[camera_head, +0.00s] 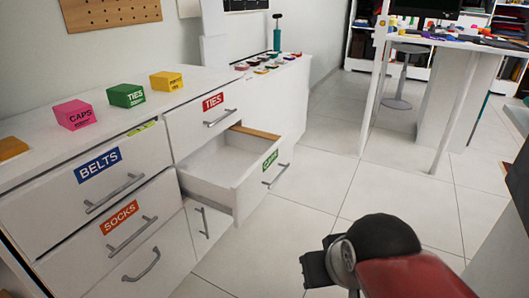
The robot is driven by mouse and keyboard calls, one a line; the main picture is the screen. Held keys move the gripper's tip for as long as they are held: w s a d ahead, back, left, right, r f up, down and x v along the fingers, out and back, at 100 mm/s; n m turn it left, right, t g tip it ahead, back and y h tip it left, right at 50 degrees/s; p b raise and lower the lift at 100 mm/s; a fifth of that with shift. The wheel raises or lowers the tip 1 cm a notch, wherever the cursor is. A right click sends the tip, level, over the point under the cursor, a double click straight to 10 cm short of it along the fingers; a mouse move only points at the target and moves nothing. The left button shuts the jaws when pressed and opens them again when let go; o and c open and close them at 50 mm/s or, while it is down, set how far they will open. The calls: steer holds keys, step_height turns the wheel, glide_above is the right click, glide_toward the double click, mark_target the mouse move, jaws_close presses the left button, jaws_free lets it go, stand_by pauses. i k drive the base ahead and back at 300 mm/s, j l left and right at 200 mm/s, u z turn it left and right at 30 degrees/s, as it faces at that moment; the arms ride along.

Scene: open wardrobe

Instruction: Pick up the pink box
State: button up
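The pink box (75,114), labelled CAPS, sits on top of the white dresser (40,133) at the left, close to its front edge. It stands apart from the green box to its right. My red and black arm (390,262) shows at the lower right, well away from the pink box, over the floor. A dark block at the arm's left end may be part of my gripper, but I cannot make out its fingers. Nothing touches the pink box.
A green TIES box (127,95), a yellow box (166,81) and an orange box (12,148) share the dresser top. A drawer (233,180) stands open and empty, jutting into the room. The tiled floor (330,165) is clear. A white table (455,45) stands at the back right.

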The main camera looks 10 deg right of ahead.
mark_target(74, 115)
steer(key=u, duration=1.3)
